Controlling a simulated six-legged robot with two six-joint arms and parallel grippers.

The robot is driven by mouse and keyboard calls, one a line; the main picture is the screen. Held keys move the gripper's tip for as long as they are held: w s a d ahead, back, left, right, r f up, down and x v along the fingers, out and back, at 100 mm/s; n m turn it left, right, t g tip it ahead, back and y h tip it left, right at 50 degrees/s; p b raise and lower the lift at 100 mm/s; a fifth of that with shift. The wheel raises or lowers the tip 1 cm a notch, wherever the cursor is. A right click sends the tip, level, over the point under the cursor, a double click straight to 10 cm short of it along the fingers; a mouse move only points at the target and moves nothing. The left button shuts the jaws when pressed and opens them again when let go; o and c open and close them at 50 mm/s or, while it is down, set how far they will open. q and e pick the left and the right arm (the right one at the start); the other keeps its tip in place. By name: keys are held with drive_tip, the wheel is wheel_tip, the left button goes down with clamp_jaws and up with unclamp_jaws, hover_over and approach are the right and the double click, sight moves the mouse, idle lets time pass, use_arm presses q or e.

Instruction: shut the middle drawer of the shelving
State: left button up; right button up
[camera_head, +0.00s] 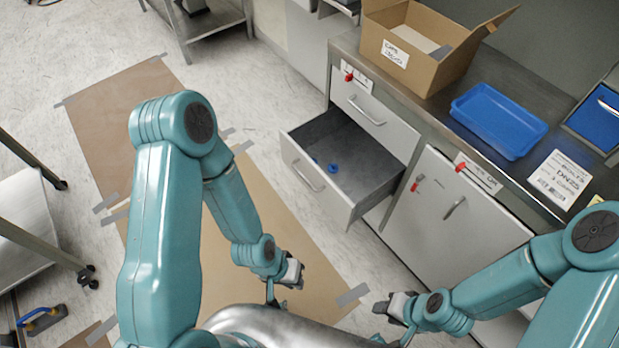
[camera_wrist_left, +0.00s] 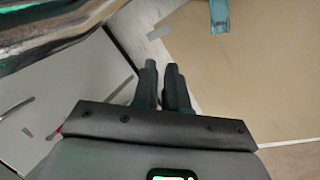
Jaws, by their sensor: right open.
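The drawer (camera_head: 312,178) is pulled well out of the grey steel-topped shelving unit, below a shut top drawer (camera_head: 372,115). Its front has a bar handle, and small blue items (camera_head: 333,168) lie inside. My left gripper (camera_head: 279,298) is below and in front of the drawer, apart from it and pointing down. Its two dark fingers (camera_wrist_left: 162,84) show close together in the left wrist view, with nothing seen between them. My right gripper (camera_head: 381,322) is open and empty, right of the left one and below the drawer, touching no furniture.
A cardboard box (camera_head: 418,55) and a blue tray (camera_head: 498,118) stand on the counter. A shut cabinet door (camera_head: 445,210) with a handle is right of the drawer. Brown floor sheets (camera_head: 125,110) lie taped down at left. A metal cart (camera_head: 30,215) stands at far left.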

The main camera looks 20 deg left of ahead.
use_arm(q)
drive_tip(key=shift+w+d+m, duration=0.1)
drive_tip(key=shift+w+m, duration=0.1)
drive_tip(key=shift+m, duration=0.5)
clamp_jaws()
drive_tip(key=m+t+h+b, duration=0.3)
drive_tip(key=m+t+b, duration=0.7)
drive_tip(key=m+b, duration=1.5)
approach(319, 174)
drive_tip(key=b+x, duration=0.3)
drive_tip(key=x, duration=0.2)
drive_tip(key=shift+w+f+b, duration=0.15)
drive_tip(key=shift+f+b, duration=0.15)
drive_tip(key=shift+w+d, duration=0.3)
drive_tip(key=shift+w, duration=0.05)
